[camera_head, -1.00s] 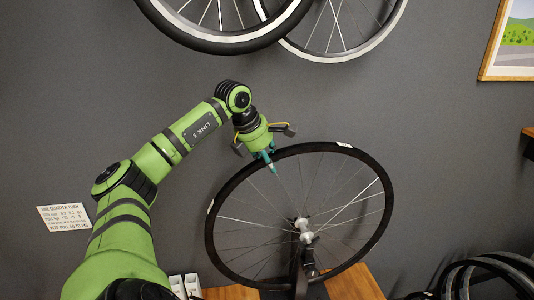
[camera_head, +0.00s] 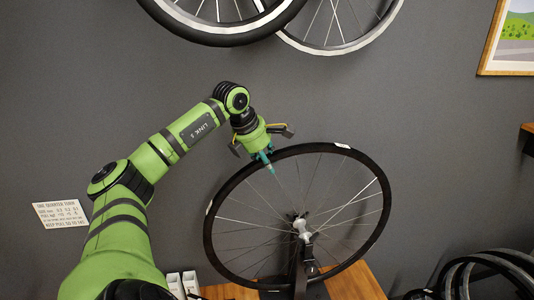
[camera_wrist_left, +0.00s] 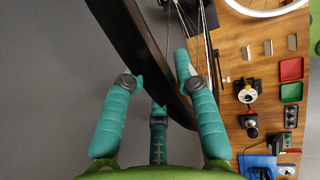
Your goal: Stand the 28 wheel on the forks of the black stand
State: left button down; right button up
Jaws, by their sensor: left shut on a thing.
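The wheel with a black rim (camera_head: 312,148) stands tilted in front of the wall, a small white label at its top. Its print is too small to read. The black stand (camera_head: 301,274) rises behind and below the silver hub (camera_head: 303,229). The hub is at the stand's top; I cannot tell whether the axle rests in both forks. My left gripper (camera_head: 266,160) is shut on the wheel's upper left rim. In the left wrist view, my teal fingers (camera_wrist_left: 160,84) flank the black rim (camera_wrist_left: 142,45). My right gripper is not in view.
The wooden bench (camera_head: 352,281) lies under the stand. Other wheels (camera_head: 330,48) hang above, and black tyres (camera_head: 490,268) are at the lower right.

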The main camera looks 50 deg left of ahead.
pick_arm(q)
jog(key=c, duration=1)
grip_release()
jog(key=shift+r, duration=0.25)
jog(key=shift+o, duration=0.6)
jog(key=shift+s+d, duration=0.1)
jog(key=shift+f, duration=0.25)
jog(key=v, duration=1.2)
jog(key=shift+r, duration=0.2)
jog(key=shift+s, duration=0.1)
